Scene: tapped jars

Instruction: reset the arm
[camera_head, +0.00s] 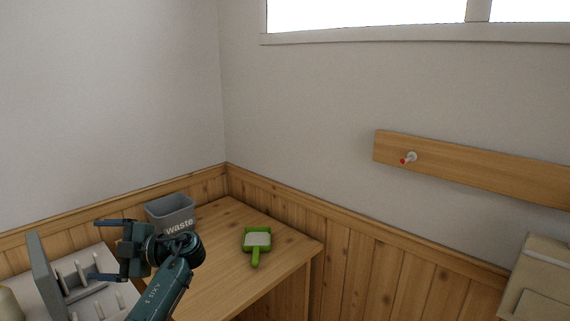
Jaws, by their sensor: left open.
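My left gripper (112,250) is at the lower left of the head view, its two dark fingers spread apart and pointing left. It is open, with nothing seen between the fingers. My left arm (163,291) rises from the bottom edge, in front of the wooden table (222,273). The gripper shows in front of the gap between the grey rack and the grey waste bin. My right gripper is not in view.
A grey bin marked "waste" (171,215) and a green-framed, handled object (257,241) are on the table. A grey slotted rack (84,283) stands at lower left. A wooden wall board with a peg (470,177) is at right. A beige box-like thing (545,262) is at lower right.

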